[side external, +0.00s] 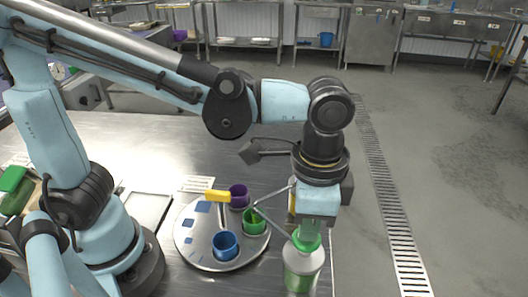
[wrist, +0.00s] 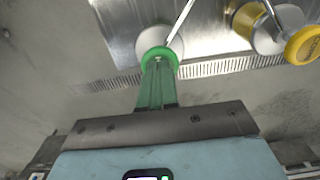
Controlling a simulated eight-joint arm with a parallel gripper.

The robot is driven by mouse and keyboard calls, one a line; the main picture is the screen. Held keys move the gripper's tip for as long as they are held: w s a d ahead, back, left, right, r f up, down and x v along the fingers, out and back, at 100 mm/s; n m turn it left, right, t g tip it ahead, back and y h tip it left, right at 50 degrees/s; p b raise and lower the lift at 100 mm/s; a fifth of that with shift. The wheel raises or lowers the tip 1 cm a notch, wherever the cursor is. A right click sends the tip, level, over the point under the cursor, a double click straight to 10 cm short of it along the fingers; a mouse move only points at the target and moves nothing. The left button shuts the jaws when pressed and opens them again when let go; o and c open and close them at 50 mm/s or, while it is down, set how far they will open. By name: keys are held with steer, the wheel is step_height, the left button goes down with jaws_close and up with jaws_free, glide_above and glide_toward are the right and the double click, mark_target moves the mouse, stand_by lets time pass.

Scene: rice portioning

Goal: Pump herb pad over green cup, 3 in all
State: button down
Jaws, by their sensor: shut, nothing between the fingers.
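A pale bottle (side external: 302,272) with a green pump pad (wrist: 160,53) stands at the right end of the table in the side view. Its thin spout (side external: 271,222) slants up and left, with its end over the green cup (side external: 255,222). The green cup stands on a round tray (side external: 190,255), and some green shows inside it. My gripper (side external: 306,243) is shut and points down onto the green pad; its tips (wrist: 159,62) overlap the pad in the wrist view. I cannot tell whether they press it.
A blue cup (side external: 225,246) and a purple cup (side external: 239,197) share the tray with flat blue squares. A yellow piece (side external: 217,196) on a pale stem rises there. A second bottle with a yellow pad (wrist: 304,45) stands close beside the green one.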

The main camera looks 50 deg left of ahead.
steer(key=shift+f, duration=0.35)
steer(key=shift+r, duration=1.5)
steer(key=shift+f, duration=0.25)
steer(key=shift+f, duration=1.25)
steer(key=shift+r, duration=1.5)
